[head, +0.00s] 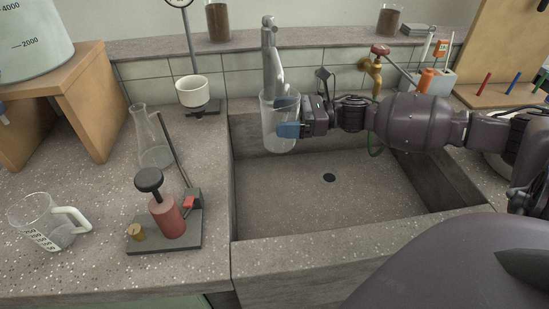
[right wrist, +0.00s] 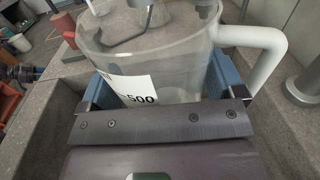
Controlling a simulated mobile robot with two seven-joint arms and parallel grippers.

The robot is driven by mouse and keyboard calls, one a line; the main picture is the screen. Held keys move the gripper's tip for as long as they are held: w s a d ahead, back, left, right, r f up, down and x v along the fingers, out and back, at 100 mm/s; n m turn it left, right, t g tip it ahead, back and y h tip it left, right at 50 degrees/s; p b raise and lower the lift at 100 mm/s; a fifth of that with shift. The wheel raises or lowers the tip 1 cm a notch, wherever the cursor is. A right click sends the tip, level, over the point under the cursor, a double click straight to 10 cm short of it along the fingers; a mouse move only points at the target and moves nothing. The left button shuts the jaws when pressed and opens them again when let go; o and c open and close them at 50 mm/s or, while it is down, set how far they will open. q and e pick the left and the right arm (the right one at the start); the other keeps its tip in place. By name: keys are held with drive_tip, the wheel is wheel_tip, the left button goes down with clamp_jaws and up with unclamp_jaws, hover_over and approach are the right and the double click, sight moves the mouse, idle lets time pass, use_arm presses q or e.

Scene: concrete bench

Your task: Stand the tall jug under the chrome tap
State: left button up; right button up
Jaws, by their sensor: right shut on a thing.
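The tall jug (head: 280,108) is clear, with a white handle and printed volume marks in the right wrist view (right wrist: 180,60). It is upright over the back left part of the sink (head: 290,205). My right gripper (head: 287,116) is shut on it from the right side, with a blue finger on either side of the jug in the right wrist view. Whether the jug's base touches anything is unclear.
A brass tap (head: 374,72) with a red handle and green hose stands right of the jug. A short jug (head: 50,222), a flask (head: 151,138) and a red device (head: 167,215) occupy the left counter. The sink's middle is clear around its drain (head: 329,178).

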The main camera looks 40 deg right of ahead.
wheel_tip(320, 180, down, 5)
drive_tip(key=shift+f+b, duration=0.2)
drive_tip(key=shift+b, duration=0.55)
wheel_tip(320, 180, down, 14)
drive_tip(key=b, duration=0.4)
drive_tip(key=shift+f+b, duration=0.25)
drive_tip(key=shift+b, duration=0.15)
drive_tip(key=shift+r, duration=0.1)
use_arm(q)
drive_tip(key=shift+w+d+f+m+t+h, duration=0.15)
drive_tip(key=shift+w+d+f+m+t, duration=0.1)
drive_tip(key=shift+w+d+m, duration=0.25)
drive_tip(key=shift+w+d+f+m+t+h, duration=0.15)
drive_tip(key=shift+w+d+f+m, duration=0.1)
drive_tip(key=shift+w+m, duration=0.3)
drive_tip(key=shift+s, duration=0.1)
drive_tip(key=shift+f, duration=0.15)
use_arm(e)
drive_tip(key=o, duration=0.7)
